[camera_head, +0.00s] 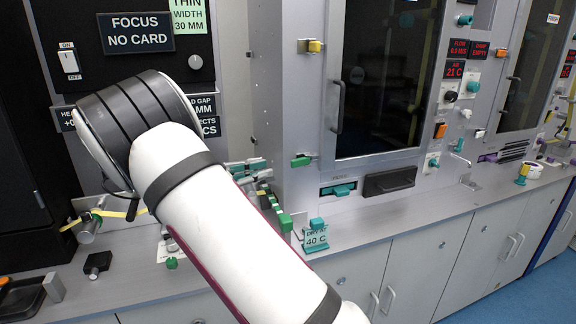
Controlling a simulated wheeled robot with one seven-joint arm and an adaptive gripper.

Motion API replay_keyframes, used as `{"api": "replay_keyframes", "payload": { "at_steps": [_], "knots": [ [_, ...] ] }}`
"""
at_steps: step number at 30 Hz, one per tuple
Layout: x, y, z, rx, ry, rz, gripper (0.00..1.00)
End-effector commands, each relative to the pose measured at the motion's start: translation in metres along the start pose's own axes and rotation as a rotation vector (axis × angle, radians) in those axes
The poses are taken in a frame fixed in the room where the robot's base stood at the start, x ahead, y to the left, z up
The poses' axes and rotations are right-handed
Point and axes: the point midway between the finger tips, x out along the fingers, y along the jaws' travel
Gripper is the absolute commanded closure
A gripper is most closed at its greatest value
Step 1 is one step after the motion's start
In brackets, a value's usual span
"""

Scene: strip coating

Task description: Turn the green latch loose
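A small green latch (301,160) sticks out from the left edge of the grey cabinet front (310,110), below and left of the dark glass door (378,85). It lies roughly level, and nothing touches it in this view. My white arm (225,225) crosses the left foreground and bends at a black-banded joint. My gripper is not visible, so its state and its distance from the latch cannot be seen.
A door handle (338,106) projects nearby. Left, a yellow strip (118,213) runs near rollers. A green block row (285,222) is beside my arm.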

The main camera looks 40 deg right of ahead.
Motion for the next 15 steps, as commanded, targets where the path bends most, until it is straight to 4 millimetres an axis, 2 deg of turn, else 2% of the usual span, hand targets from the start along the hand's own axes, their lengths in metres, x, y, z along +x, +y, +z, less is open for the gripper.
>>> {"api": "replay_keyframes", "payload": {
  "at_steps": [1, 6, 12, 15],
  "knots": [
    [0.011, 0.001, -0.001, 0.000, 0.000, 0.004, 0.82],
    [0.044, 0.001, 0.000, 0.001, 0.000, 0.003, 0.82],
    [0.073, 0.000, 0.000, 0.001, 0.000, 0.000, 0.82],
    [0.081, 0.000, 0.000, 0.001, -0.001, 0.000, 0.82]
  ]
}}
